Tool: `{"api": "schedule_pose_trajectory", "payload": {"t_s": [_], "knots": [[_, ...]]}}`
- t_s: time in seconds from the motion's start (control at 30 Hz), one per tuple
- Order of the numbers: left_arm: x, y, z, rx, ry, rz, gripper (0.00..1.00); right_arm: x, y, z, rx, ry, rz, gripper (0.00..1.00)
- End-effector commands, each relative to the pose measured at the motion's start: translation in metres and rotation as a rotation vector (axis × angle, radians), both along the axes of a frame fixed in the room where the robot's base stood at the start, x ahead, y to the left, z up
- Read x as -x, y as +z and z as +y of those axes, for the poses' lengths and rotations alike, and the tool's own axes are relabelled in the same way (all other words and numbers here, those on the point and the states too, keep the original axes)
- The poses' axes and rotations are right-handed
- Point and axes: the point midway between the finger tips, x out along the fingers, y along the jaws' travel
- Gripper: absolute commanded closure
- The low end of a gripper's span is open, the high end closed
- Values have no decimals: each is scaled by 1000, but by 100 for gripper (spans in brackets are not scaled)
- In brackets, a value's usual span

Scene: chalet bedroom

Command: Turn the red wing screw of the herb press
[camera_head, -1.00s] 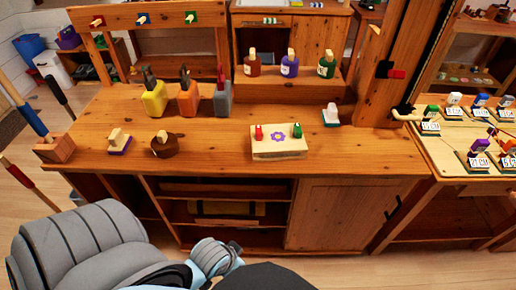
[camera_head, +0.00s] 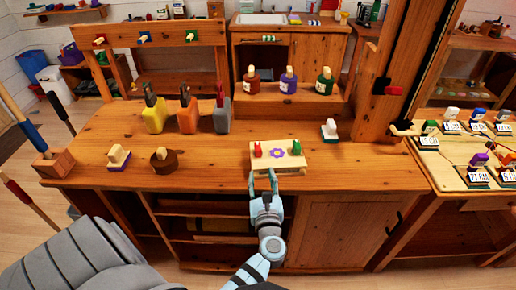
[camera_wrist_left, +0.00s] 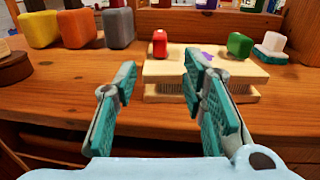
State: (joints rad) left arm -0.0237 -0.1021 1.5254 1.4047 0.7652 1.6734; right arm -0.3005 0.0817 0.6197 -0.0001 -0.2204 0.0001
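The herb press (camera_head: 279,163) is a pale wooden block near the front edge of the bench, with a purple flower mark on top. Its red wing screw (camera_head: 257,150) stands at the left end and its green one (camera_head: 296,148) at the right. Both also show in the left wrist view, red (camera_wrist_left: 160,43) and green (camera_wrist_left: 239,45). My left gripper (camera_head: 262,174) is in front of the press, below the red screw. In the left wrist view its fingers (camera_wrist_left: 160,90) are apart with nothing between them. My right gripper is not in view.
A brown round wooden piece (camera_head: 163,161) and a pale block with a purple base (camera_head: 118,157) lie to the left. Yellow, orange and grey holders (camera_head: 188,119) stand behind. A white-topped stamp-like piece (camera_head: 329,130) is behind right. The bench between is clear.

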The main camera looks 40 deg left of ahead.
Motion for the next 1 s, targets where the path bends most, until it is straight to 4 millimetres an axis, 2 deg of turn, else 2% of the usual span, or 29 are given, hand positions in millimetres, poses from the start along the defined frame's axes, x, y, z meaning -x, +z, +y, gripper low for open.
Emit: {"api": "schedule_pose_trajectory", "payload": {"t_s": [0.2, 0.5, 0.7, 0.97, 1.0], "knots": [[-35, 3, 33, -11, -2, 0, 62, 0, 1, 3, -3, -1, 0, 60], [-82, 1, 77, -11, -3, 1, 62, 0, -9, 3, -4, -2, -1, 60], [-96, 1, 91, -10, -3, 1, 62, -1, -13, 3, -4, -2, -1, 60], [-98, 2, 92, -10, -4, 3, 62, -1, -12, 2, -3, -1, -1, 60], [-98, 2, 92, -10, -4, 3, 65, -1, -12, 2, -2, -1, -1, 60]]}}
